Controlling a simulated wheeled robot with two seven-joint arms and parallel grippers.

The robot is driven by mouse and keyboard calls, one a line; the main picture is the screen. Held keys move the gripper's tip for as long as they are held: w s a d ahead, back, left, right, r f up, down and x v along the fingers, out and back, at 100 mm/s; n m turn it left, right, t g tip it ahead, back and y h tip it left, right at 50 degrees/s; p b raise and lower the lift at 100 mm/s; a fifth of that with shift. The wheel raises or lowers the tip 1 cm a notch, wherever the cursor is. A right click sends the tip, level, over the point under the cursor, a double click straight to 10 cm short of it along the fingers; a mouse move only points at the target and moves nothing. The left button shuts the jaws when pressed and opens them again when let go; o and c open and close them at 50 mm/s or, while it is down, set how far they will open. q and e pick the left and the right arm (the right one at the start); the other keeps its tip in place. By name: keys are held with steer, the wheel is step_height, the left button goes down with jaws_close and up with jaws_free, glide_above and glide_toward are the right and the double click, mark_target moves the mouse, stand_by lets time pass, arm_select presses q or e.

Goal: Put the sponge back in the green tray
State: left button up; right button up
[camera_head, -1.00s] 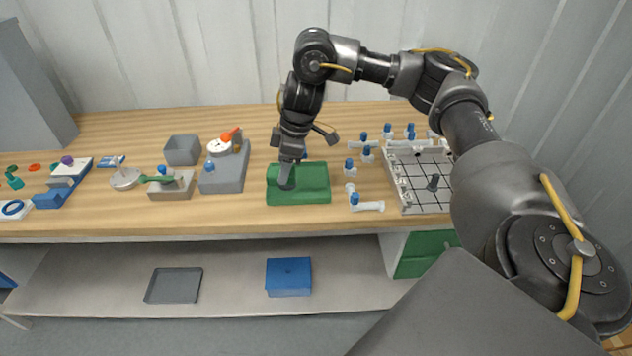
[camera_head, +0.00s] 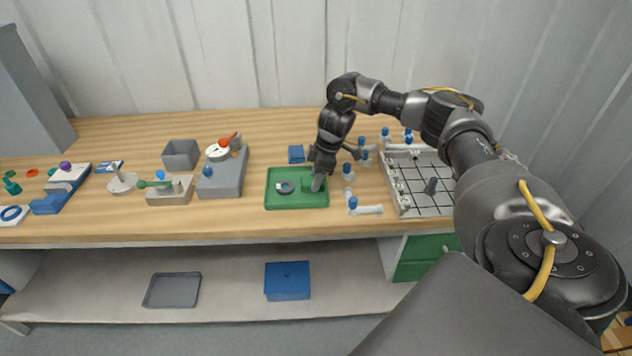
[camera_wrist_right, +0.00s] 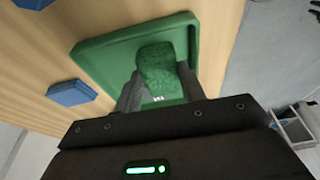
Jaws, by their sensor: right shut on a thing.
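The green tray (camera_head: 273,201) lies on the wooden bench in the head view and also shows in the right wrist view (camera_wrist_right: 100,57). My right gripper (camera_head: 316,186) is over the right part of the tray. It is shut on the green sponge (camera_wrist_right: 156,66), which sits between the two fingers in the right wrist view; it shows at the fingertips in the head view (camera_head: 307,185). I cannot tell whether the sponge touches the tray floor. My left gripper is not in view.
A blue block (camera_head: 296,154) stands behind the tray. Blue-topped fittings (camera_head: 348,171) and a gridded plate (camera_head: 424,187) are to the right. A grey block with a red-handled dial (camera_head: 222,178) is to the left. Bare bench lies in front of the tray.

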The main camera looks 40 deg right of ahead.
steer(key=shift+f, duration=1.1)
steer(key=shift+f, duration=0.2)
steer(key=o, duration=0.9)
steer(key=shift+o, duration=0.2)
steer(key=shift+r, duration=0.1)
steer(key=shift+r, duration=0.45)
steer(key=v, duration=1.1)
steer(key=shift+r+p, duration=0.2)
steer(key=shift+p, duration=0.1)
